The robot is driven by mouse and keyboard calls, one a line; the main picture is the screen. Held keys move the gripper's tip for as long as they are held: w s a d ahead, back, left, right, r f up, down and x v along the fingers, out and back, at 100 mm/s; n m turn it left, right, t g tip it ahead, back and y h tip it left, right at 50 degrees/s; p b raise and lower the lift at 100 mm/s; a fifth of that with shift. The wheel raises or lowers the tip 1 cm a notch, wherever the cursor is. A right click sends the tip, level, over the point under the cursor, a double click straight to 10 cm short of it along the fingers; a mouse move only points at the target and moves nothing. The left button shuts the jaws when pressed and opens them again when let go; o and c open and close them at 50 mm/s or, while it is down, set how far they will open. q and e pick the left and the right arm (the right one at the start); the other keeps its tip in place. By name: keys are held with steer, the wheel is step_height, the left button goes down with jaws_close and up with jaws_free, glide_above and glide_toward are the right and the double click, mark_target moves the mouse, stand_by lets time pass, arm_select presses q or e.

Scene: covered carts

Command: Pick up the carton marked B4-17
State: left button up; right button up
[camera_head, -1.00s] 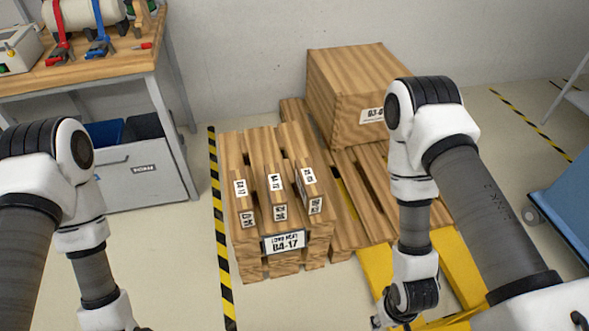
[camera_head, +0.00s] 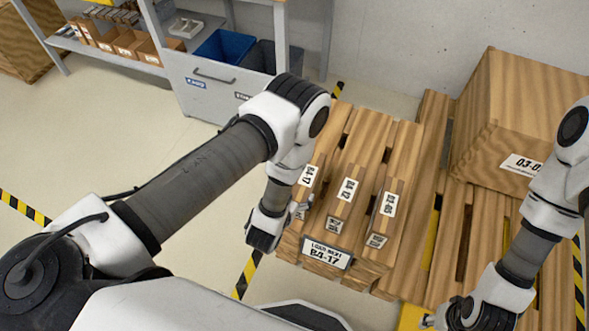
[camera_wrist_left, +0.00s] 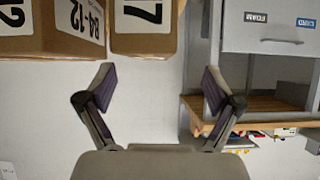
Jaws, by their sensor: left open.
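The carton marked B4-17 (camera_head: 308,176) is the leftmost of three narrow brown cartons standing side by side on the wooden pallet. The middle carton (camera_head: 348,190) reads B4-12, and the right one (camera_head: 388,204) has a label I read less surely. My left gripper (camera_head: 298,212) is beside the near left end of the B4-17 carton and partly hides it. In the left wrist view the left gripper (camera_wrist_left: 157,88) is open and empty. There, a carton end with a label ending in 7 (camera_wrist_left: 145,38) lies above the fingers. My right gripper (camera_head: 432,319) is low at the right, its jaws unclear.
A sign reading "LOAD NEXT B4-17" (camera_head: 327,254) is on the pallet front. A large wooden box (camera_head: 520,110) stands on another pallet (camera_head: 487,230) at right. A bench with a grey drawer (camera_head: 212,88) and bins is behind. Floor at left is clear.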

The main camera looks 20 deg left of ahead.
mark_target(307, 177)
arm_select(q)
steer(key=w, duration=0.1)
steer(key=w+d+t, duration=0.1)
steer(key=w+d, duration=0.1)
steer(key=shift+f, duration=0.3)
steer(key=x, duration=0.6)
steer(key=shift+w+a, duration=0.2)
steer(key=shift+a, duration=0.1)
steer(key=shift+r, duration=0.15)
jaws_close()
